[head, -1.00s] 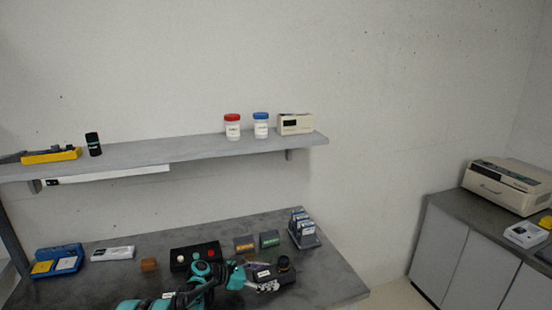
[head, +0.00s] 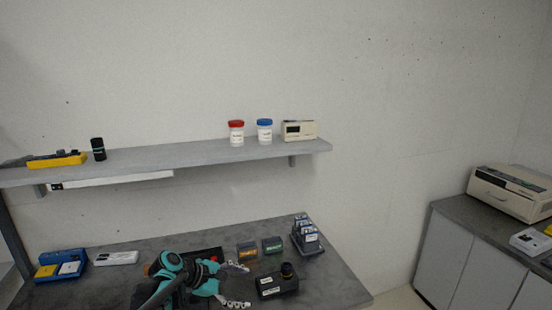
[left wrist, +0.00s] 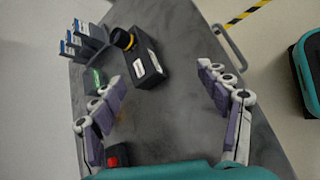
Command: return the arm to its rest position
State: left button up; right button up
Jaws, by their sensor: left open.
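My left arm (head: 172,272) is teal and black and reaches over the grey bench from the bottom of the head view. Its gripper (head: 237,285) is open, with the fingers spread apart and nothing between them. In the left wrist view the open gripper (left wrist: 160,88) has bare bench between its fingers. A black box with a round knob and a white label (head: 276,284) stands just right of the fingertips, apart from them. It also shows beyond the fingers in the left wrist view (left wrist: 146,66). My right gripper is not in view.
Behind the gripper are an orange-labelled box (head: 247,249), a green-labelled box (head: 272,245) and a rack of blue-topped items (head: 306,237). A blue tray (head: 60,266) and a white device (head: 116,258) lie left. A shelf (head: 200,154) with jars hangs above. The bench's right front is clear.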

pick_arm(q)
jog(key=s+a+m+t+y, duration=0.1)
jog(key=s+a+m+y, duration=0.2)
jog(key=s+m, duration=0.5)
jog(key=s+a+m+t+y, duration=0.1)
jog(key=s+a+m+y, duration=0.3)
jog(key=s, duration=1.5)
jog(key=m+y, duration=0.1)
jog(key=m, duration=0.3)
jog(key=shift+s+a+y, duration=0.15)
jog(key=shift+s+y, duration=0.1)
jog(key=shift+y, duration=0.05)
jog(key=shift+s+a+f+m, duration=0.2)
jog(key=shift+s+a+m, duration=0.15)
jog(key=shift+m, duration=0.15)
jog(key=shift+c, duration=0.2)
